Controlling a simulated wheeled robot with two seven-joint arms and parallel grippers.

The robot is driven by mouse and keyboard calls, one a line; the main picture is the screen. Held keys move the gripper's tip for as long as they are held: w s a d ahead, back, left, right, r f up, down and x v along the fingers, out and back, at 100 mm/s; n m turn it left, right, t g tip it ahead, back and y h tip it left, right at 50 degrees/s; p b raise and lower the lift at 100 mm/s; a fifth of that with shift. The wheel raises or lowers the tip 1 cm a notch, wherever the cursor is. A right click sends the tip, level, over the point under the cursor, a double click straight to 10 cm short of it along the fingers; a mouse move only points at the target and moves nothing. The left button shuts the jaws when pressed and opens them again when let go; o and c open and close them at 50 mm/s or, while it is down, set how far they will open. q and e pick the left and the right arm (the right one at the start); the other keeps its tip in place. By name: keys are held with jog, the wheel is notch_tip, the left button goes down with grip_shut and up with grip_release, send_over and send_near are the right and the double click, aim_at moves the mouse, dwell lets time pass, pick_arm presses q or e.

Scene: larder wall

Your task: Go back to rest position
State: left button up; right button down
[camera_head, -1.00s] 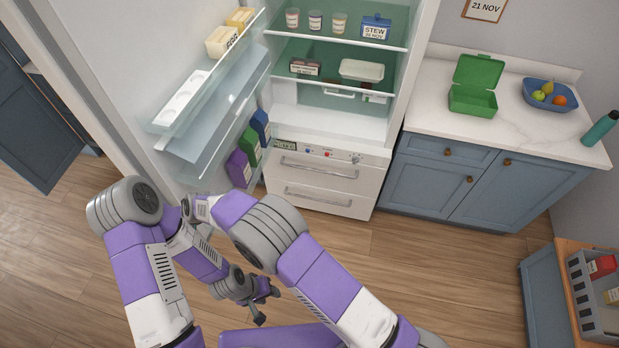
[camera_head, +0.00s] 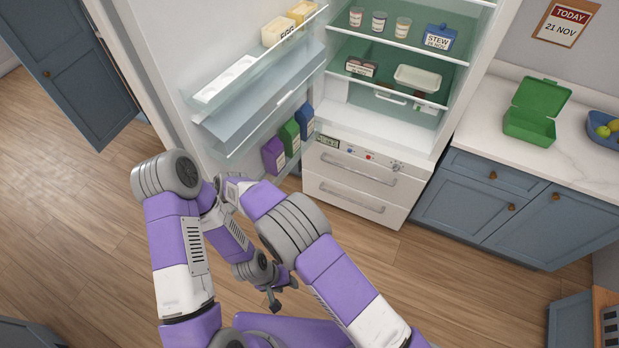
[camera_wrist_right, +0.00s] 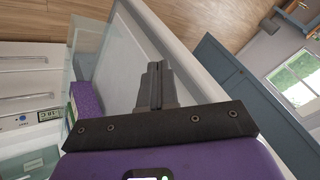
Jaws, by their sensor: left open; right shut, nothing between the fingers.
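My left gripper (camera_head: 282,292) hangs low over the wooden floor in the head view, open and empty, with its arm folded. My right arm reaches across toward the open fridge door. In the right wrist view my right gripper (camera_wrist_right: 154,86) is shut with nothing between the fingers, and the door's edge lies behind it. In the head view its fingers are hidden behind the arms. The open fridge (camera_head: 440,165) stands ahead, with cups, a blue stew box and a pale tray on its shelves.
The fridge door (camera_head: 170,45) stands open at left, with egg boxes and several cartons (camera_head: 274,156) on its racks; the purple carton (camera_wrist_right: 86,98) also shows in the wrist view. At right is a counter (camera_head: 480,125) with a green lunch box (camera_head: 530,125). Floor at left is free.

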jog(key=b+v, duration=0.1)
jog(key=v, duration=0.6)
jog(key=shift+f, duration=0.1)
jog(key=d+f+m+g+h+b, duration=0.1)
jog(key=d+f+m+h+b, duration=0.45)
jog(key=d+f, duration=1.85)
jog(key=s+d+f+g+y+b, duration=0.1)
jog(key=s+d+f+b, duration=0.4)
jog(key=s, duration=0.4)
jog(key=s+d+f+g+y+b, duration=0.1)
jog(key=s+d+f+y+b, duration=0.1)
jog(key=s+d+f+b, duration=0.4)
jog(key=s+d, duration=0.4)
jog(key=shift+d+f, duration=0.2)
jog(key=shift+f, duration=0.2)
jog(key=shift+d, duration=0.1)
